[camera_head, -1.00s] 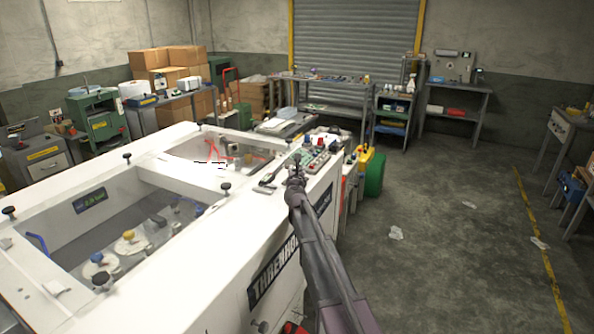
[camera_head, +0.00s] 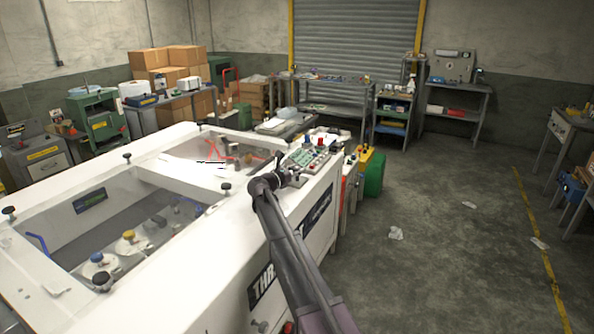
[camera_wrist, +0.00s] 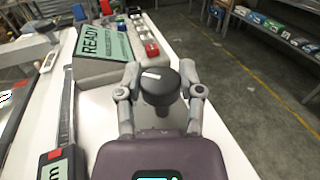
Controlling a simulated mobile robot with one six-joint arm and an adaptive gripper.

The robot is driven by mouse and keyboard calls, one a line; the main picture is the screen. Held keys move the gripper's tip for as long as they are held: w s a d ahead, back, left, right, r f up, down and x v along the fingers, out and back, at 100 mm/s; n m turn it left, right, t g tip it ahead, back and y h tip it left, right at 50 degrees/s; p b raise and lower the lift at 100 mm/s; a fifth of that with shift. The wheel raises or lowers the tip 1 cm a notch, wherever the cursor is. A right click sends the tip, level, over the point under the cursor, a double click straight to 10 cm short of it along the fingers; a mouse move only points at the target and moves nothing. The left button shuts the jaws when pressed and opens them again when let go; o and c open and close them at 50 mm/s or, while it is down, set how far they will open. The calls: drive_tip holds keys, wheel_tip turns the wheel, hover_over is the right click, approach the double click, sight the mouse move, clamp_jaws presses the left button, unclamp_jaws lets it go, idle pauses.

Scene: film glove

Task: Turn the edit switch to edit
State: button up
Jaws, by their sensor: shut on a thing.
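A round black knob (camera_wrist: 160,84) with a white pointer mark stands on the white machine top in the wrist view. The mark points to the left and slightly down. I read no label beside the knob, so I cannot tell its position name. My gripper (camera_wrist: 160,92) has one finger on each side of the knob and is shut on it. In the head view my gripper (camera_head: 292,180) is at the machine's right edge, just in front of the control panel (camera_head: 308,157). The knob is too small and covered to make out there.
The panel carries a green READY display (camera_wrist: 104,42) and several buttons, including a red one (camera_wrist: 152,48). A caliper-like tool (camera_wrist: 64,135) lies left of my gripper. Black clamp knobs (camera_head: 225,187) stand on the white machine top (camera_head: 205,235).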

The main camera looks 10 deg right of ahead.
drive_tip(key=shift+w+m+g+h, duration=0.1)
drive_tip(key=shift+m+g+h, duration=0.45)
drive_tip(key=shift+g, duration=0.25)
drive_tip(key=o, duration=1.1)
drive_tip(key=shift+o, duration=0.2)
drive_tip(key=v, duration=1.2)
